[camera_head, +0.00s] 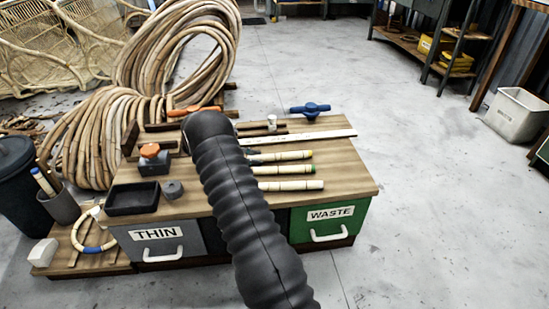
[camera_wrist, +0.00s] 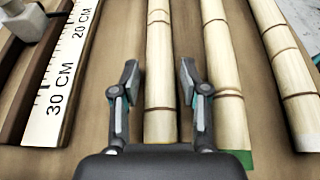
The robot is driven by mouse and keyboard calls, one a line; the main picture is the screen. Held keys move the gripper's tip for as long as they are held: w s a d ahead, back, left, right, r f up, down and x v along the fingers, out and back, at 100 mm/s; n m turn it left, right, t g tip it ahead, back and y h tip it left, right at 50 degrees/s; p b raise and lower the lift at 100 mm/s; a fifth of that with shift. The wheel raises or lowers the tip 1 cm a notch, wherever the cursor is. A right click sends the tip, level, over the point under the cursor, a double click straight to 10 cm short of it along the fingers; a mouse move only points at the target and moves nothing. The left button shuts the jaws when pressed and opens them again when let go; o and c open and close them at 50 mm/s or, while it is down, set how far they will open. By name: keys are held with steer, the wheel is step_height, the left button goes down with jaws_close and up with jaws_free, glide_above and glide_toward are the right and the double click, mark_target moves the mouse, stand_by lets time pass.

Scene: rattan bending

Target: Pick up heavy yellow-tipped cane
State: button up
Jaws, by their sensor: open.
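Three pale canes lie side by side on the wooden bench top. The far cane (camera_head: 285,156) has an end that looks faintly yellowish in the head view; it is the leftmost cane (camera_wrist: 160,60) in the wrist view. The middle cane (camera_head: 280,170) has a green tip, also seen in the wrist view (camera_wrist: 226,85). The near cane (camera_head: 290,185) is rightmost in the wrist view (camera_wrist: 287,62); its tip colour is unclear. My gripper (camera_wrist: 158,75) is open and empty, its fingers either side of the leftmost cane. My arm hides most of it in the head view.
A white ruler (camera_head: 310,136) lies beyond the canes, with a blue-handled tool (camera_head: 310,108) behind. A black tray (camera_head: 132,198) and an orange-topped block (camera_head: 153,158) stand left. THIN (camera_head: 160,240) and WASTE (camera_head: 325,222) bins are below.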

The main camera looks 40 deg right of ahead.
jaws_close()
steer(key=shift+r, duration=0.1)
